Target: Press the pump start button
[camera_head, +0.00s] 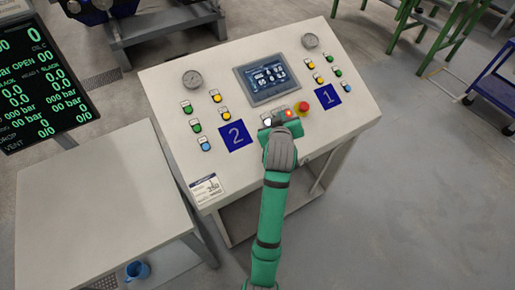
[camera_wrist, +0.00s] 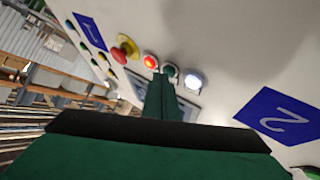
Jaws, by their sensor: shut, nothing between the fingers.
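The sloped control panel (camera_head: 180,90) carries a row of controls below its screen. In the wrist view the row has a red emergency knob on a yellow base (camera_wrist: 124,50), a lit red button (camera_wrist: 150,62), a green button (camera_wrist: 170,70) and a lit white button (camera_wrist: 193,80). I cannot read any label that names the pump start button. My gripper (camera_wrist: 160,78) is shut and empty, its tips right by the green button; I cannot tell whether they touch it. In the head view my gripper (camera_head: 277,123) hides the green button, between the white button (camera_head: 267,121) and the lit red button (camera_head: 289,115).
Blue plates marked 2 (camera_head: 235,136) and 1 (camera_head: 328,96) flank the row. Small coloured buttons and two gauges (camera_head: 192,79) lie around the screen (camera_head: 267,77).

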